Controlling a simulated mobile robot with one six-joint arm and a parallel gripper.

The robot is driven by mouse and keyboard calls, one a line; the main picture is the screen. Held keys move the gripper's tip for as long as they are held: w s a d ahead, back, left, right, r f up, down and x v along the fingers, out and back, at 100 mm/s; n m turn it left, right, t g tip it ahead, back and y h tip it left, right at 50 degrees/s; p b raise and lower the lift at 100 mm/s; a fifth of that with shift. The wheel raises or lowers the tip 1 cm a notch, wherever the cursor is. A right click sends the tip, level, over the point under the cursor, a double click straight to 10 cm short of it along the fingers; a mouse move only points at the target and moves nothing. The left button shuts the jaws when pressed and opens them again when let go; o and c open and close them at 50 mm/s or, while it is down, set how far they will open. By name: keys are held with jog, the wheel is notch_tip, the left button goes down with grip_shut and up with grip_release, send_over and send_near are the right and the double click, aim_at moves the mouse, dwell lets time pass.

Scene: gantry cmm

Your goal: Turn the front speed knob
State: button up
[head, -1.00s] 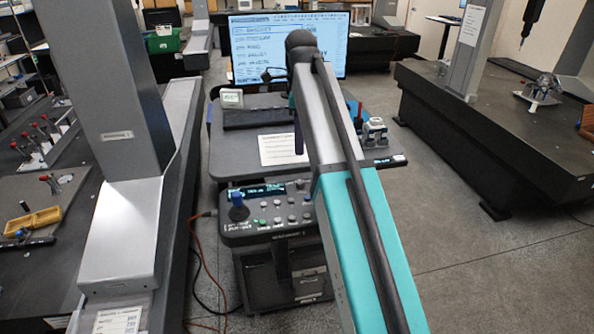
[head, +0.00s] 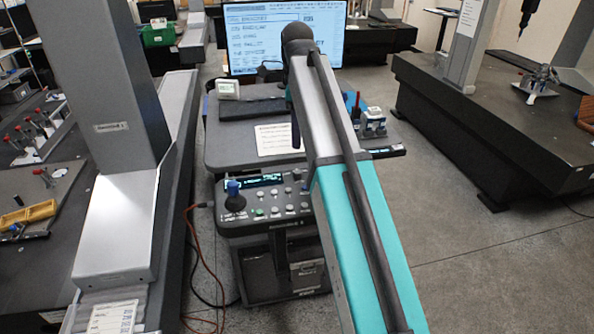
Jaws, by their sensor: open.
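A control panel (head: 262,225) sits on the front of the grey console desk. It carries a small lit display (head: 262,180), a blue-topped joystick (head: 233,188) at its left, and several small buttons and knobs (head: 290,190). I cannot tell which of these is the front speed knob, as they are small and my arm covers the panel's right end. My grey and turquoise arm stretches forward over the desk to a dark joint near the monitor. My gripper cannot be made out; the arm's far end is hidden behind its own links.
A large monitor (head: 285,38) stands behind the desk. A sheet of paper (head: 275,139) and a small white display (head: 228,89) rest on the desk. A grey machine column (head: 110,80) stands close on the left. Bare floor (head: 450,240) lies to the right.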

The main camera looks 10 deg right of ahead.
aim_at(297, 171)
jog(key=shift+f+b, duration=1.05)
jog(key=shift+f, duration=0.95)
jog(key=shift+f+p, duration=1.3)
jog(key=shift+f, duration=2.55)
grip_shut()
